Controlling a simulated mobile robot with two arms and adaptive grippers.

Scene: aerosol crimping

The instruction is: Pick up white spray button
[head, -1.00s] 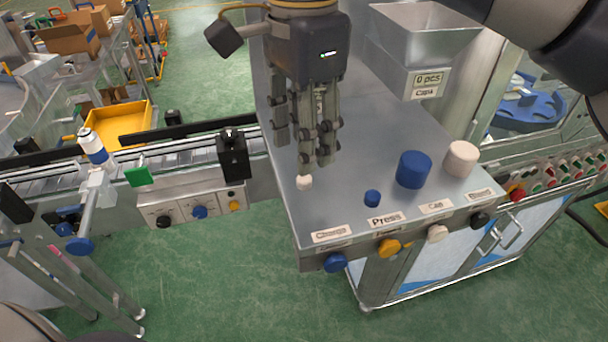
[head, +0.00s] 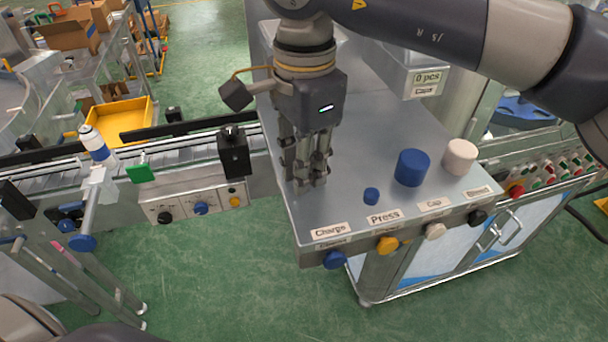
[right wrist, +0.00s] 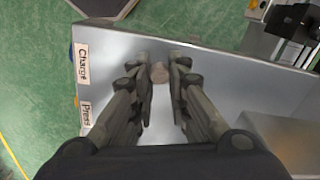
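The white spray button (right wrist: 159,73) is a small pale round piece on the grey metal table top (head: 400,130). In the right wrist view it lies between the tips of my right gripper (right wrist: 160,82), with a finger close on each side. A slim gap seems to show beside it, and I see no firm contact. In the head view my right gripper (head: 309,182) points down at the table's left part, and its fingers hide the button. My left gripper is not in view.
A small blue button (head: 371,196), a blue cylinder (head: 412,168) and a white cylinder (head: 460,157) stand to the right. Labels and knobs line the table's front edge. A conveyor with a black device (head: 234,153) is at left.

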